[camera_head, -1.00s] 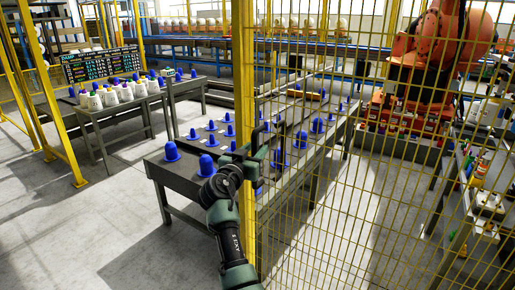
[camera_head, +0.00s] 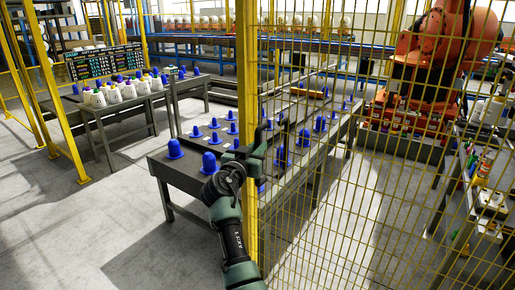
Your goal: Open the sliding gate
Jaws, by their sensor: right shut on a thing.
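The sliding gate (camera_head: 335,200) is a yellow wire-mesh panel that fills the right half of the head view. Its thick yellow edge post (camera_head: 247,85) stands upright near the middle. My right gripper (camera_head: 262,140) is at this post, about halfway up, with its arm coming in from below. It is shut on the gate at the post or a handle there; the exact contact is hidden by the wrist. To the left of the post is an open gap. My left gripper is not in view.
Behind the gate stands a dark table (camera_head: 182,178) with several blue cones. Another table holds white bobbins (camera_head: 125,92) at the left, near a yellow fence post (camera_head: 60,110). An orange robot arm (camera_head: 445,45) stands behind the mesh. Grey floor is clear at the lower left.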

